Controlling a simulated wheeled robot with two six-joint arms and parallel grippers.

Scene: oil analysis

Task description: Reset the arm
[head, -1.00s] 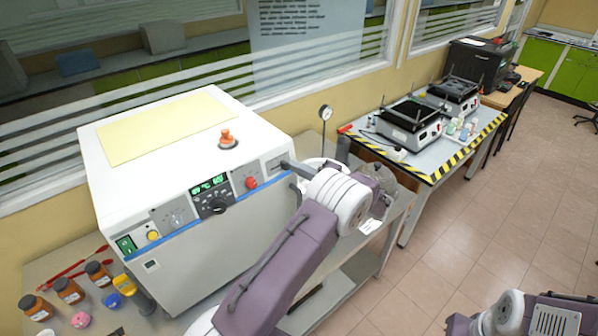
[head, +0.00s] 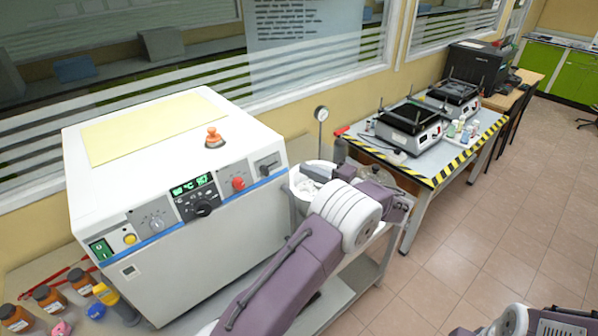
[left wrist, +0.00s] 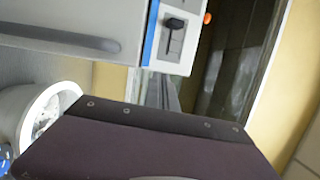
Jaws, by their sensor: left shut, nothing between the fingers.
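My left arm rises from the bottom middle of the head view and bends at a white wrist joint. My left gripper (head: 345,172) is beyond that joint, shut and empty, partly hidden by my own wrist. It is to the right of the large white machine (head: 170,165), above the bench end. My purple wrist part fills the lower left wrist view, and the fingertips are not clear there. The machine's front with a black switch shows at the top of that view. Only a piece of my right arm shows at the lower right of the head view; its gripper is out of frame.
A white round vessel (left wrist: 38,118) stands near my left wrist. Brown bottles (head: 48,298) stand at the machine's front left. A gauge (head: 321,114) stands behind the gripper. A table edged with striped tape (head: 470,152) holds two hot-plate-like devices. Open floor lies at the right.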

